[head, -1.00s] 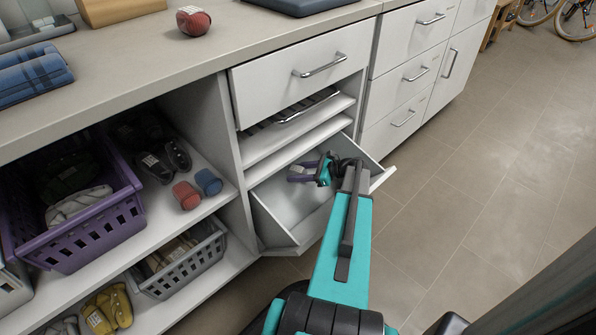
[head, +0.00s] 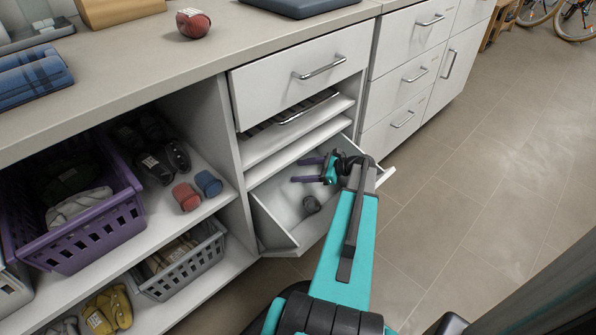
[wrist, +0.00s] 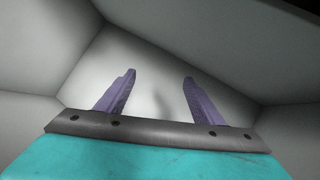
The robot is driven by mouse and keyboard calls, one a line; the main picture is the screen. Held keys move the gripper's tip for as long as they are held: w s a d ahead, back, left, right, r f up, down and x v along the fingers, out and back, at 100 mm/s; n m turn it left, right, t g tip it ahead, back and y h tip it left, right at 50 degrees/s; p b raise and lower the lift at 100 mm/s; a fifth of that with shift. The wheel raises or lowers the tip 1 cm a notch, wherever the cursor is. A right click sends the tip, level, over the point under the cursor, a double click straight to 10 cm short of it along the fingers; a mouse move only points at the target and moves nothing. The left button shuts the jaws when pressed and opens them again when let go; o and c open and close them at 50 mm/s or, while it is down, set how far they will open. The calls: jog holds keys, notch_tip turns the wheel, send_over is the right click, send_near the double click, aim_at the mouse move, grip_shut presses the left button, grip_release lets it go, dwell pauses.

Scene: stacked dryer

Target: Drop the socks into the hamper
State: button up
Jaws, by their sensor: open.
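The hamper is a white tilt-out bin (head: 274,216) under the drawer, tipped open at the front of the unit. A red sock bundle (head: 193,22) sits on the countertop.
Red (head: 187,196) and blue (head: 209,182) rolled bundles and dark ones (head: 175,158) lie on the shelf beside a purple basket (head: 90,236). A grey basket (head: 185,262) and a yellow bundle (head: 107,309) are below. The floor at right is clear.

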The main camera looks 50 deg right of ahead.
jog(key=shift+p+v, duration=0.7)
jog(key=shift+v, duration=1.85)
